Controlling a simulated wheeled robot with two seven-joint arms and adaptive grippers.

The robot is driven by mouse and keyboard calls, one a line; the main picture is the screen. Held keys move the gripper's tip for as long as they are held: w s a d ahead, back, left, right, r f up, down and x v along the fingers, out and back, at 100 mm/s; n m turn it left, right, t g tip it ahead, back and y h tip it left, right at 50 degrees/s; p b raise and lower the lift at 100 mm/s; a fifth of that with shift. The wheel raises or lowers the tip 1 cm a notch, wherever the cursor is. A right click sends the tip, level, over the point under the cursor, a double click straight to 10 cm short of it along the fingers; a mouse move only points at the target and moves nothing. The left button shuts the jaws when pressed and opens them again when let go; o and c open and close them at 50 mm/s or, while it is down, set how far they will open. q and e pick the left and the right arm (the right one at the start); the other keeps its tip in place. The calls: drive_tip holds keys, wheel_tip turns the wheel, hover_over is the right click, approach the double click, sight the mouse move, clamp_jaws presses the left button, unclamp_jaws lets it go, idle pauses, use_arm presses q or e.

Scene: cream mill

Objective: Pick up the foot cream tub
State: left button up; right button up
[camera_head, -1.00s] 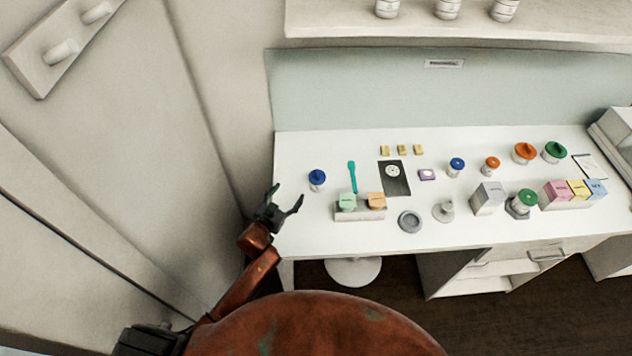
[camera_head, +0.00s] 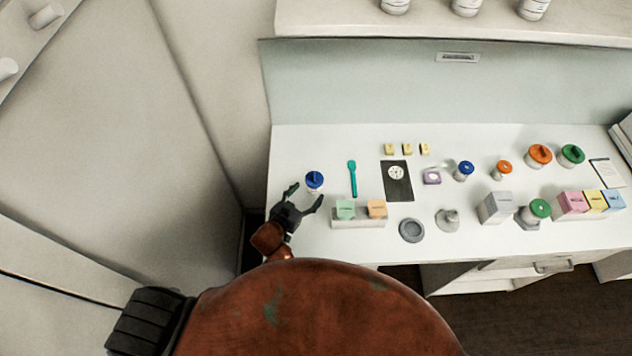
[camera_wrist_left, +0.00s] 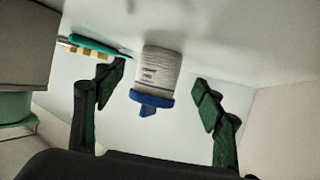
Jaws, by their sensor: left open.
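A white tub with a blue lid (camera_head: 314,181) stands upright near the left end of the white counter. Its label is too small to read, so I cannot tell by print that it is the foot cream. My left gripper (camera_head: 305,196) is open and empty at the counter's left front edge, just in front of this tub. In the left wrist view the tub (camera_wrist_left: 160,66) shows between the two spread fingers, ahead of them, with no finger seen touching it. My right gripper is not in view.
A teal spatula (camera_head: 352,179) lies right of the tub. A small stand (camera_head: 358,222) with a green and an orange box is close to the gripper's right. A second blue-lidded tub (camera_head: 463,171) and other tubs and boxes stand further right. A wall is close on the left.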

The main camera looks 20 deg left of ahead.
sight(310, 189)
use_arm(q)
drive_tip(key=x, duration=0.3)
drive_tip(key=shift+w+r+p, duration=0.15)
drive_tip(key=shift+r+p, duration=0.1)
drive_tip(key=shift+p, duration=0.15)
drive_tip(key=shift+x, duration=1.15)
drive_tip(key=shift+f, duration=0.1)
drive_tip(key=c, duration=1.5)
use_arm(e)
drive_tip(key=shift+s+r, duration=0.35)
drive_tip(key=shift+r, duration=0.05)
